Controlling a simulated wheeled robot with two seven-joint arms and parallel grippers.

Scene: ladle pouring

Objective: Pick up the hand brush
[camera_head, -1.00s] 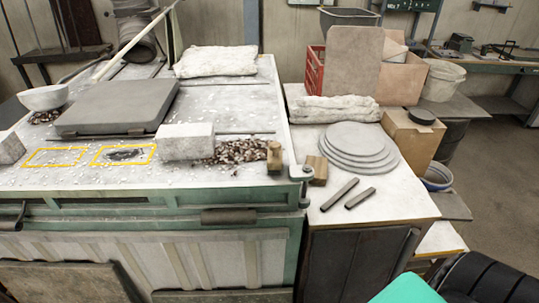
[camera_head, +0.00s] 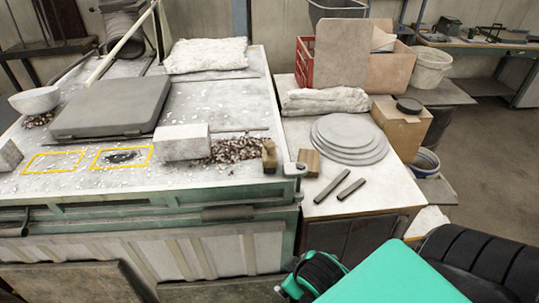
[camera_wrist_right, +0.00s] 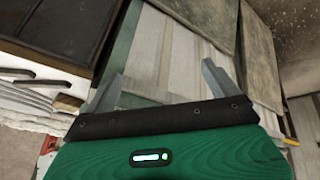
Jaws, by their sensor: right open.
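No hand brush can be made out for certain. A small upright wooden piece (camera_head: 269,157) stands at the front right corner of the left bench, beside dark brown-and-white chips. A wooden block (camera_head: 309,162) sits just right of it, near the grey corner fitting; either could be part of a brush. My right gripper (camera_wrist_right: 160,82) is open and empty in the right wrist view, its two fingers well apart in front of the bench's pale ribbed front. Its fingers do not show in the head view, where only green and black parts of my right arm appear at the bottom. My left gripper is not in view.
Two dark bars (camera_head: 341,189) lie on the right table, in front of stacked grey discs (camera_head: 350,138). A white block (camera_head: 182,142) and a dark slab (camera_head: 110,107) lie on the left bench. A cardboard box (camera_head: 402,127) stands at the right table's edge.

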